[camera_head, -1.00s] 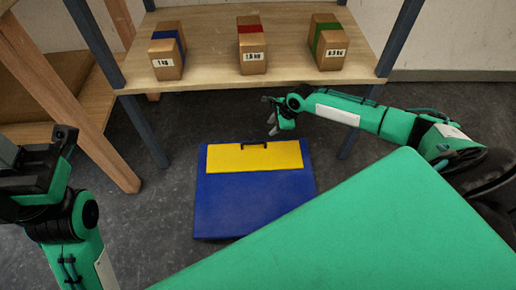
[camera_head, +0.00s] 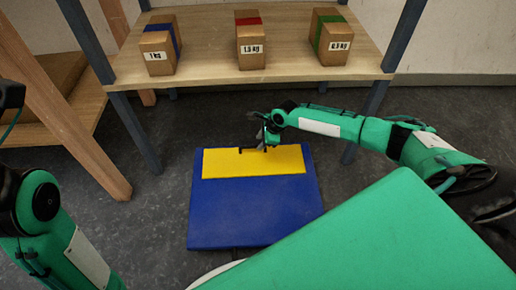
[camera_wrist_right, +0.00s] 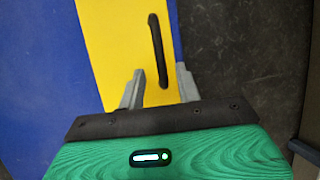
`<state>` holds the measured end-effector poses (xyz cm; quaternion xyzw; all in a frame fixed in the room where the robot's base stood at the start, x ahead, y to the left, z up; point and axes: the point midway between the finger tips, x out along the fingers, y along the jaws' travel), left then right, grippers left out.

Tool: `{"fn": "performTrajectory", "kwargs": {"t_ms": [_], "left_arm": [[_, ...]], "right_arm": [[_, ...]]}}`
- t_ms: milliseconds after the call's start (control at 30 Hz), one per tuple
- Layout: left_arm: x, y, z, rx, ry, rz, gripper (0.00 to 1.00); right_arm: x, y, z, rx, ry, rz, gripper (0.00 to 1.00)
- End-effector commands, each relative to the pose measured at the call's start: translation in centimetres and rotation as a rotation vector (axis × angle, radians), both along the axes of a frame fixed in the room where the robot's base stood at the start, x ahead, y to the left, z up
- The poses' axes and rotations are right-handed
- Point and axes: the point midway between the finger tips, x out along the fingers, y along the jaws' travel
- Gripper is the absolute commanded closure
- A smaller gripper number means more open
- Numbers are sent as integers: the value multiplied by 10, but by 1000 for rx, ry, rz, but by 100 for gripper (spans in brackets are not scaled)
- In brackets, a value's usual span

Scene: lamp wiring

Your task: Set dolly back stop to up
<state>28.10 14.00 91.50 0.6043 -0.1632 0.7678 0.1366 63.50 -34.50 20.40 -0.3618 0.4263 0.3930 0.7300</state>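The dolly is a flat blue platform (camera_head: 255,215) on the floor, also in the right wrist view (camera_wrist_right: 40,80). Its back stop, a yellow panel (camera_head: 235,166), lies flat along the far end. It also shows in the wrist view (camera_wrist_right: 115,45). A thin black handle (camera_wrist_right: 158,50) sits near the panel's far edge. My right gripper (camera_wrist_right: 160,85) is open, its grey fingers on either side of one handle end; I cannot tell whether they touch it. In the head view it (camera_head: 264,140) is over the panel's far edge. My left gripper is out of view.
A wooden shelf (camera_head: 205,70) on dark posts stands behind the dolly, with several labelled boxes on it. A wooden frame leg (camera_head: 95,165) stands at left. Dark floor (camera_head: 150,215) is clear to the dolly's left.

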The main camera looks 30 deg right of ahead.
Motion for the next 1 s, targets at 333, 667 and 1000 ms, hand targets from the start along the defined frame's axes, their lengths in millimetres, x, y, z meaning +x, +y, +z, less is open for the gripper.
{"fn": "performTrajectory", "kwargs": {"t_ms": [333, 667, 1000], "left_arm": [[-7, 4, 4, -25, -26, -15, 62], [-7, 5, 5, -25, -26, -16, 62], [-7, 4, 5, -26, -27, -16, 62]], "right_arm": [[10, 8, -27, 0, -2, 0, 66], [11, 8, -27, 0, -2, 1, 70], [10, 8, -27, 1, -1, 0, 100]]}}
